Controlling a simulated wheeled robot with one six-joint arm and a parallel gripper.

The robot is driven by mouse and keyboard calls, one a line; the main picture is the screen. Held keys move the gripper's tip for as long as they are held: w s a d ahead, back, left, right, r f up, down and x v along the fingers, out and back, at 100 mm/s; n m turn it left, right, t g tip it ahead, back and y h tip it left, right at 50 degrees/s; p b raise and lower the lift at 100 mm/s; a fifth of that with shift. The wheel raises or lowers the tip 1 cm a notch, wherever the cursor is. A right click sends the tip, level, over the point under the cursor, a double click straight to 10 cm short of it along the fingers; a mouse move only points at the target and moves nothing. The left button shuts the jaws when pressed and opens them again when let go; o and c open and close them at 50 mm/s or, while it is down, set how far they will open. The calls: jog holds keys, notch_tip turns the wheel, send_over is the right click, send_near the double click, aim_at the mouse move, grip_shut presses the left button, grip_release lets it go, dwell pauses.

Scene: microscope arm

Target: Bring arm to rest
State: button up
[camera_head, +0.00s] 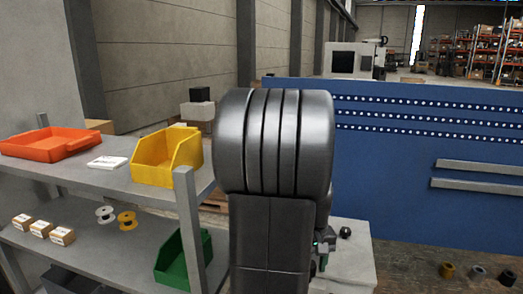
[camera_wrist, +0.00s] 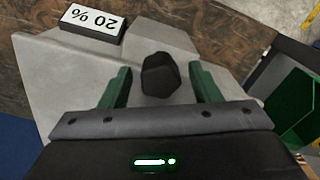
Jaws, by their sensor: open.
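My gripper (camera_wrist: 160,68) is open in the wrist view, with one green finger on each side. A black faceted knob (camera_wrist: 159,76) shows between the fingers, with gaps on both sides. Whether it is level with the fingertips or below them I cannot tell. The knob is on a light grey angular surface (camera_wrist: 70,82). In the head view my arm hides most of this area. A small dark knob (camera_head: 346,232) shows on a grey block (camera_head: 350,262), just right of green and black parts of my gripper. No microscope arm is clearly recognisable.
A "20 %" label block (camera_wrist: 91,23) lies at the grey surface's edge. A green bin (camera_wrist: 300,115) is at right in the wrist view. Shelves at left hold an orange tray (camera_head: 50,143), a yellow bin (camera_head: 165,160) and a green bin (camera_head: 183,262). A blue panel (camera_head: 425,145) stands behind.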

jog(key=m, duration=0.7)
jog(key=shift+b, duration=0.35)
jog(key=m, duration=0.3)
jog(key=shift+m, duration=0.4)
jog(key=shift+m+b, duration=0.4)
jog(key=shift+m, duration=1)
